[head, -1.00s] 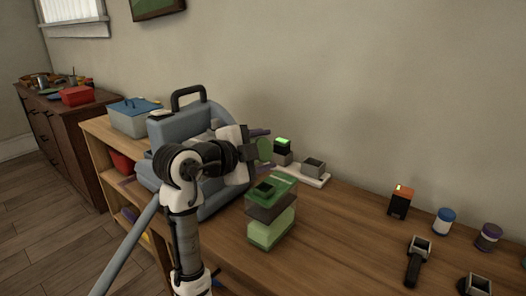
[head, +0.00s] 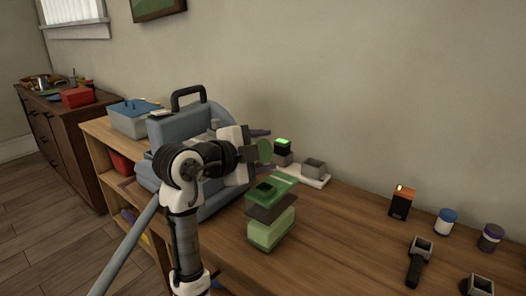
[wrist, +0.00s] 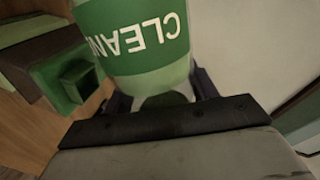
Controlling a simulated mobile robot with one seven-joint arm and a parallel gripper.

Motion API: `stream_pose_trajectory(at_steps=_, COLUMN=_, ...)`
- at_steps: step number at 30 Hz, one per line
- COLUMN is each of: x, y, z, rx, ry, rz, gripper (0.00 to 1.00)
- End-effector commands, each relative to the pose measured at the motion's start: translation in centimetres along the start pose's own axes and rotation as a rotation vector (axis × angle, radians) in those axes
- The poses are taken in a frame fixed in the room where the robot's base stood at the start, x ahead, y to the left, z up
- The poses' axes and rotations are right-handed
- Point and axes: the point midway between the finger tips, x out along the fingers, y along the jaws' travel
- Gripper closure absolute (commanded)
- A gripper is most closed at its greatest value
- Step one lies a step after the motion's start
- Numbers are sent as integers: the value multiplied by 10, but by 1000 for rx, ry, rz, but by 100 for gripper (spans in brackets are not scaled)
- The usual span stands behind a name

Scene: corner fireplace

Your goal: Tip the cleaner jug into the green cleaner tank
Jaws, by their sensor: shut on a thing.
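The cleaner jug (wrist: 140,50) has a green band with upside-down white lettering in the wrist view. My gripper (wrist: 162,92) is shut on it, with dark fingers on both sides. The tank (wrist: 70,75) also shows left of the jug in the wrist view.
A large blue-grey machine with a black handle (head: 188,95) stands behind my arm. A white base with a grey socket (head: 314,168) lies behind the tank. An orange-topped black block (head: 401,203), a blue-lidded jar (head: 445,221) and a purple-lidded jar (head: 490,237) stand right. Bench between is clear.

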Motion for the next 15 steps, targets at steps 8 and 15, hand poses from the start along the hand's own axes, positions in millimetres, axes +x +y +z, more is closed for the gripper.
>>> stream_pose_trajectory(at_steps=8, x=0, y=1, z=1, rx=14, ry=-3, rz=-2, gripper=96)
stream_pose_trajectory(at_steps=15, x=0, y=2, z=1, rx=36, ry=-9, rz=-2, gripper=96)
